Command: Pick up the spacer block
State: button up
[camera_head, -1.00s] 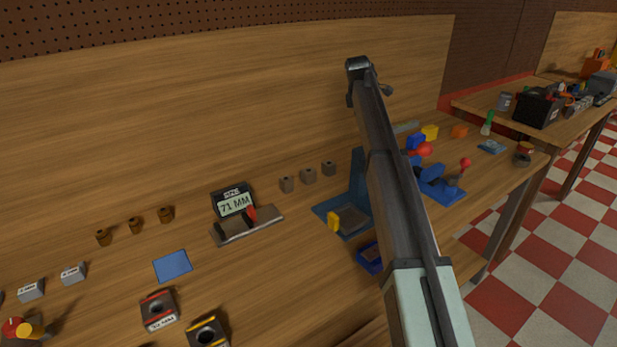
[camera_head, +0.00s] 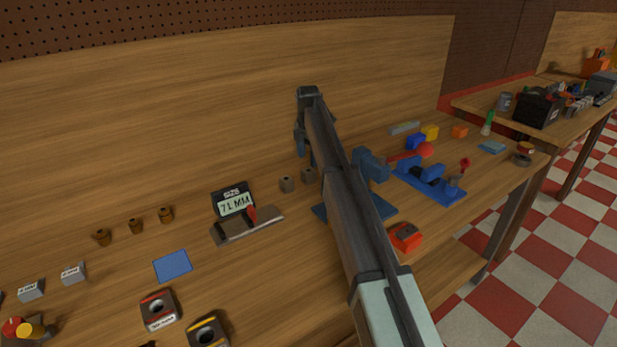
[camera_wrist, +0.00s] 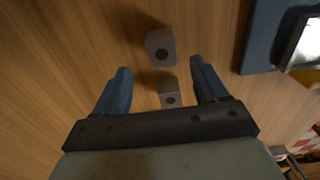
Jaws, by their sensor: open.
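Two grey blocks with printed labels, one (camera_head: 31,290) and another (camera_head: 73,273), lie at far left. I cannot tell which is the spacer block. In the wrist view my gripper (camera_wrist: 159,66) is open, with blue fingers apart. Neither is visibly gripped.
A display reading 71 MM (camera_head: 234,204) stands behind a grey gauge (camera_head: 246,224), left of the holed blocks. A blue fixture (camera_head: 384,207) is partly behind my arm. A red-orange box (camera_head: 405,237) and blue jig (camera_head: 430,183) are to the right.

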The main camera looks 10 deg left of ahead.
aim_at(308, 170)
jog(key=shift+s+d+f, duration=0.1)
jog(key=shift+d+f, duration=0.05)
jog(key=shift+f, duration=3.35)
jog(key=shift+c, duration=0.4)
jog(key=c, duration=1)
jog(key=shift+r, duration=0.15)
